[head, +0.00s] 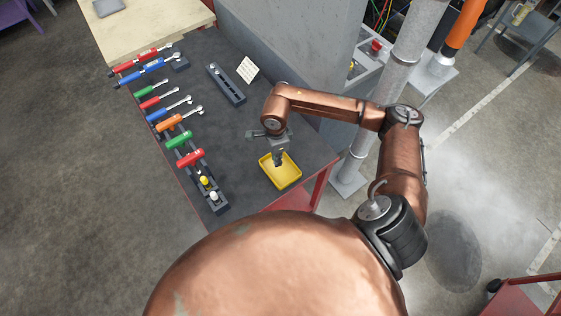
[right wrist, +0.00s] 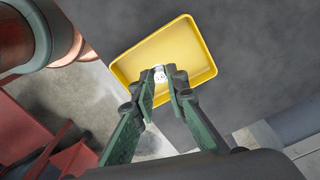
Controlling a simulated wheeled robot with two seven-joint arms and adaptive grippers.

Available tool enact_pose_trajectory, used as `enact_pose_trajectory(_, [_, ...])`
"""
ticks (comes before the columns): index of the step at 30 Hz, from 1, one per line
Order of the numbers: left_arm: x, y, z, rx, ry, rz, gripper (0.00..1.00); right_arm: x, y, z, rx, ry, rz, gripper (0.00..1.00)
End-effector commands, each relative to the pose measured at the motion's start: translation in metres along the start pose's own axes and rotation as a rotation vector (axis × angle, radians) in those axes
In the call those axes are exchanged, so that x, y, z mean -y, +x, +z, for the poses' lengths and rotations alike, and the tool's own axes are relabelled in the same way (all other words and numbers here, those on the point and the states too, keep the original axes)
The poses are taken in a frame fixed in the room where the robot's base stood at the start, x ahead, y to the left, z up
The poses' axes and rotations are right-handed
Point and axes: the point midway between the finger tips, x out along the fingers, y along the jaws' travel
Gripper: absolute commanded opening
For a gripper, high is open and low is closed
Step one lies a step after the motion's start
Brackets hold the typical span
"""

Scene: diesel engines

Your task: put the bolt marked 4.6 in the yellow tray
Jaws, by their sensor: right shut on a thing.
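The yellow tray (head: 291,177) lies near the right edge of the dark tabletop; it also shows in the right wrist view (right wrist: 190,34). My right gripper (head: 279,159) points down over the tray. In the right wrist view my right gripper (right wrist: 163,80) is shut on a small bolt, whose pale round head (right wrist: 160,75) shows between the fingertips against the tray's inside. The mark on the head is too small to read. I cannot tell whether the bolt touches the tray floor. My left gripper is not in view.
A dark slotted rack (head: 227,84) and a white card (head: 247,69) are farther back on the table. Ratchets and screwdrivers with coloured handles (head: 170,123) line the left side. Another rack (head: 220,207) with yellow and white pieces is at the front. A grey cabinet (head: 290,55) stands behind.

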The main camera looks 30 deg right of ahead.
Motion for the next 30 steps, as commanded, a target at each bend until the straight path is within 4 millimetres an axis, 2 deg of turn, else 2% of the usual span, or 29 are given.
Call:
enact_pose_trajectory(8, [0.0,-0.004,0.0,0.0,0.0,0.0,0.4,0.002,0.016,-0.013,0.001,0.001,0.001,0.0])
enact_pose_trajectory(15, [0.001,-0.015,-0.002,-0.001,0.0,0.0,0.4,0.002,0.046,-0.015,0.002,0.0,0.002,0.0])
enact_pose_trajectory(27, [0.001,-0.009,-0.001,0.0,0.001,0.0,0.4,0.003,0.055,-0.015,0.001,-0.001,-0.001,0.0])
enact_pose_trajectory(28, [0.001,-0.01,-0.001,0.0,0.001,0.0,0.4,0.003,0.053,-0.015,0.001,-0.001,0.0,0.15])
enact_pose_trajectory(30, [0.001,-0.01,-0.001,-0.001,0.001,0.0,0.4,0.003,0.053,-0.015,0.001,-0.001,0.0,0.2])
